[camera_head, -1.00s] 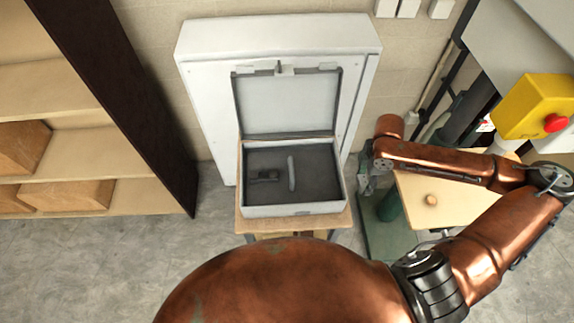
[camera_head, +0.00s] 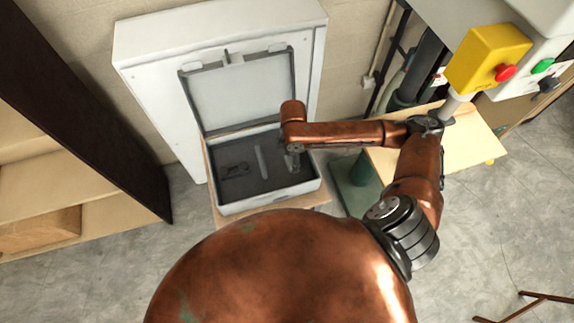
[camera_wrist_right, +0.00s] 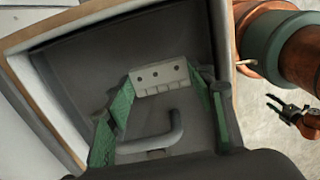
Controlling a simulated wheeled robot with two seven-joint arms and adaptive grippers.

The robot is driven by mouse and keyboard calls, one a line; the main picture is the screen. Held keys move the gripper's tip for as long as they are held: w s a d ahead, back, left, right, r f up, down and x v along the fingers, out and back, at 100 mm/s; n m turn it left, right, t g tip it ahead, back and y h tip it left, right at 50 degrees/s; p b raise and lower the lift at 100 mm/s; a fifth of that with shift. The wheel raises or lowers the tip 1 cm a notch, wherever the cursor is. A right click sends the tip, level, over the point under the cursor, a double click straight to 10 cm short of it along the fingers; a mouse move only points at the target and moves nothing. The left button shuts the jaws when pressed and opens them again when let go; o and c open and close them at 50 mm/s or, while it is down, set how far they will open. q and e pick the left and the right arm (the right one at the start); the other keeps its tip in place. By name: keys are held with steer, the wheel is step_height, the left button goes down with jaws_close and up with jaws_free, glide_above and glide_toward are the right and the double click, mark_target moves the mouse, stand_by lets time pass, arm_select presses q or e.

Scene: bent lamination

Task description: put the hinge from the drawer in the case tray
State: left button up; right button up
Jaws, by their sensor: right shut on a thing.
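The open pale case (camera_head: 262,199) stands on a small wooden stand, its lid up. Its dark tray (camera_head: 275,180) holds a dark bracket-like part at the left and a grey bar in the middle. My right gripper (camera_head: 293,160) reaches over the right part of the tray. In the right wrist view, my right gripper (camera_wrist_right: 168,82) has its green-padded fingers on either side of a pale plate with holes, the hinge (camera_wrist_right: 160,76), and is shut on it. The dark tray is behind it; I cannot tell whether the hinge touches its floor.
The raised lid (camera_head: 240,92) stands behind the tray, in front of a white cabinet (camera_head: 150,85). Wooden shelves (camera_head: 110,215) are at the left. A light wooden table (camera_head: 470,145) and a yellow box with a red button (camera_head: 480,60) are at the right.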

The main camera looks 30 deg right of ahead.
mark_target(287, 170)
steer(key=shift+w+a+f, duration=0.3)
steer(key=shift+a+f, duration=0.15)
steer(key=shift+f, duration=0.15)
steer(key=shift+w+a+f, duration=0.1)
steer(key=shift+a+f, duration=0.05)
steer(key=shift+f, duration=0.05)
arm_select(q)
steer(key=shift+s+r+p, duration=0.2)
steer(key=shift+r+p, duration=0.1)
arm_select(e)
steer(key=shift+a+f, duration=0.15)
steer(key=shift+f, duration=1.65)
steer(key=o, duration=1.2)
steer(key=shift+f, duration=0.15)
arm_select(q)
steer(key=shift+w, duration=0.25)
steer(key=shift+f, duration=0.25)
arm_select(e)
step_height(287, 170, up, 12)
steer(key=shift+r, duration=0.2)
